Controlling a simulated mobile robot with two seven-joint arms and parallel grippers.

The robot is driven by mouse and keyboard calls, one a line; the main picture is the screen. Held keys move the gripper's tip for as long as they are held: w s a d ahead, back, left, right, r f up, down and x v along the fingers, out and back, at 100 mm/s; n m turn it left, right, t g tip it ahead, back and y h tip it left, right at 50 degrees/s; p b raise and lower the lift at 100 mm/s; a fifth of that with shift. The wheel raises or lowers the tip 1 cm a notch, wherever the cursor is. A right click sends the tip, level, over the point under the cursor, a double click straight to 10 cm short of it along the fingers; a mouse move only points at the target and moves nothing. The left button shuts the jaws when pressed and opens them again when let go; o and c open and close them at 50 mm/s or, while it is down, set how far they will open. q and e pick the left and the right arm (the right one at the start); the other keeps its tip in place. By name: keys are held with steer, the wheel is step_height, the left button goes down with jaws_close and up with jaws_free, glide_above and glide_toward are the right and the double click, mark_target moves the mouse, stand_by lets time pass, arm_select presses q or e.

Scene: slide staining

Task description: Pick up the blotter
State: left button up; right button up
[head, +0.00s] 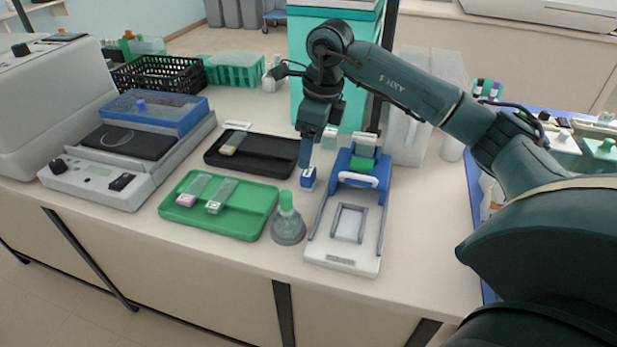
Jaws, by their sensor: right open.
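I cannot tell for certain which thing is the blotter. A small blue block with a white face (308,180) stands on the bench between the black tray and the white-and-blue slide device. My right gripper (306,163) points down at this block from just above. Its jaws are open, and the fingers hide part of the space over the block; I cannot tell whether they touch it. A grey, dome-shaped piece with a green top (288,222) stands in front of the block, apart from the gripper. My left gripper is not in view.
The slide device (343,262) stands close on the right. A green tray (243,231) with two slides and a black tray (272,160) with one slide lie on the left. A teal box (312,60) stands behind. A grey machine (95,185) fills the bench's left.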

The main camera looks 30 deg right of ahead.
mark_target(308, 171)
steer(key=f, duration=0.7)
steer(key=shift+w+a+f+p, duration=0.2)
steer(key=shift+a+p, duration=0.15)
steer(key=c, duration=1.1)
steer(key=shift+o, duration=0.2)
step_height(308, 171, up, 10)
steer(key=shift+r, duration=0.1)
steer(key=o, duration=0.3)
steer(key=shift+c, duration=1.1)
